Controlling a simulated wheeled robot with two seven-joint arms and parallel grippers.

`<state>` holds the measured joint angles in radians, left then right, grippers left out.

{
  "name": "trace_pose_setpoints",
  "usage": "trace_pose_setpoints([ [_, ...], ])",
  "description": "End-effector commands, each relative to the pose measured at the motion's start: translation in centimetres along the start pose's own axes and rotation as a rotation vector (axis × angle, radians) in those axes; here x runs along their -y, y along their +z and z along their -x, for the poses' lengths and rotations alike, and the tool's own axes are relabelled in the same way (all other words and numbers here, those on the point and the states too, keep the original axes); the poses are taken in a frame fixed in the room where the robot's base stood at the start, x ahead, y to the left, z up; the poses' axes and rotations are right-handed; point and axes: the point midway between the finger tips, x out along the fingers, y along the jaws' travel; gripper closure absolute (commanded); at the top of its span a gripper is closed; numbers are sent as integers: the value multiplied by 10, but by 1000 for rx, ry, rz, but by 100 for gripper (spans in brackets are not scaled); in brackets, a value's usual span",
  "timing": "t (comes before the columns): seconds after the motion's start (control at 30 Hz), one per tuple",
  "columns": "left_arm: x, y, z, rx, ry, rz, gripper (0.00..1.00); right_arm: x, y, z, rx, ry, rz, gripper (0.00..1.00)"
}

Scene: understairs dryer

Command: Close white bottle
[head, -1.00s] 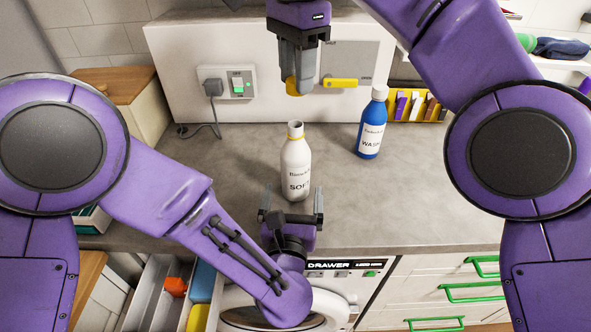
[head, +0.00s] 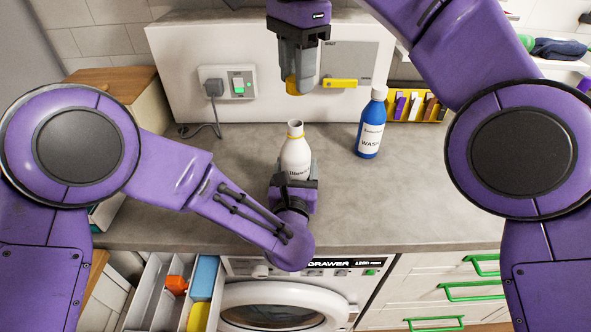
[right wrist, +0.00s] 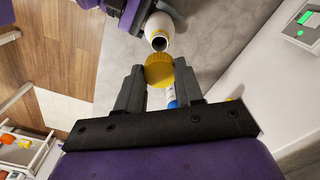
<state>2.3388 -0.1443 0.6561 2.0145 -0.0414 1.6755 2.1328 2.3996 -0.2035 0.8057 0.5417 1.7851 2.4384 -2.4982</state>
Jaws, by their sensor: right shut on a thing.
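The white bottle (head: 296,156) stands upright on the grey counter, its mouth open and uncapped, with a yellow ring at the neck. My left gripper (head: 293,182) is at its lower body from the front, with fingers on both sides; whether they press on it is hidden. My right gripper (head: 298,84) points down, shut on the yellow cap (head: 291,84), above and behind the bottle and apart from it. In the right wrist view the cap (right wrist: 159,71) sits between the fingertips, and the bottle's dark mouth (right wrist: 159,42) shows just beyond it.
A blue WASH bottle (head: 370,128) stands to the right of the white one. A yellow bin (head: 425,110) with packets is behind it. A socket (head: 228,85) and a panel with a yellow handle (head: 340,83) are at the back. An open drawer (head: 160,292) is below the counter's left.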

Motion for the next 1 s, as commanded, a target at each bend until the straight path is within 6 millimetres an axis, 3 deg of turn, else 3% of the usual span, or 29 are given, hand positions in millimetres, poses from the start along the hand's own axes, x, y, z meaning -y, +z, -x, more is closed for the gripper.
trace_pose_setpoints([
  [0.03,0,0,0,0,0,0,74,0,0,0,0,0,0,91],
  [0.07,0,0,0,-1,0,-1,84,0,0,0,0,0,0,91],
  [0.1,0,0,0,-1,0,-1,86,0,0,0,0,0,0,91],
  [0.5,0,0,0,-1,0,-1,86,0,3,-48,0,-1,1,91],
  [1.0,0,0,0,-1,0,-1,86,0,3,-50,-1,-1,0,91],
])
